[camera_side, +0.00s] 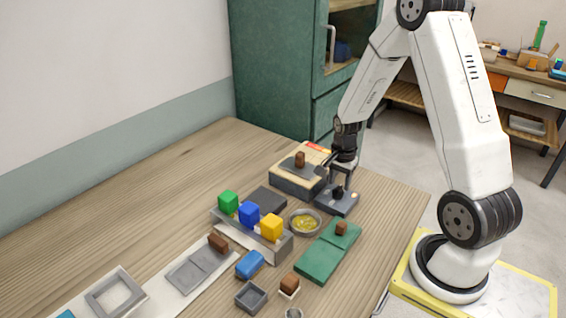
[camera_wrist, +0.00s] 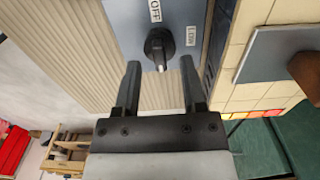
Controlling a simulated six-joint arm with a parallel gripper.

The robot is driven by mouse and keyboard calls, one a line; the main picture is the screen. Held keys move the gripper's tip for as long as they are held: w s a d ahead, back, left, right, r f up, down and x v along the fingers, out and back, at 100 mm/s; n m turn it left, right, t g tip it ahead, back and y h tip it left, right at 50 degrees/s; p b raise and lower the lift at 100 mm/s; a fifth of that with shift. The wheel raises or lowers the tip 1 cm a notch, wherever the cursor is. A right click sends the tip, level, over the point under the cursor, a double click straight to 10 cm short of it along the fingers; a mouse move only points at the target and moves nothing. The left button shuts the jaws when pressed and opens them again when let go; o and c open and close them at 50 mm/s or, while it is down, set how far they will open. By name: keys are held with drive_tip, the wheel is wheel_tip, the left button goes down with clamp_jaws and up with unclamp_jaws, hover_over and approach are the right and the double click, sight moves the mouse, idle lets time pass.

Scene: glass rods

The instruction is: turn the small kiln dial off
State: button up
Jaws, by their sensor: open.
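The small dial (camera_side: 338,191) is a black knob on a blue-grey panel (camera_side: 347,206) at the right of the table, beside the kiln block (camera_side: 290,182). In the wrist view the dial (camera_wrist: 159,44) shows with an OFF label above it and a LOW label to its right. A pale mark is on the knob, but its exact direction is hard to tell. My gripper (camera_wrist: 160,64) is open, with its fingers to either side of the knob's lower end in the picture. In the side view my gripper (camera_side: 337,172) is just above the panel. Contact is not visible.
A bowl of yellow material (camera_side: 304,222) and a green board (camera_side: 327,255) stand in front of the panel. A grey rack (camera_side: 275,243) holds green, blue and yellow blocks. The kiln block's brown handle is close to my gripper. The table's back left is clear.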

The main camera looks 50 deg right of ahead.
drive_tip(key=shift+f, duration=0.7)
clamp_jaws()
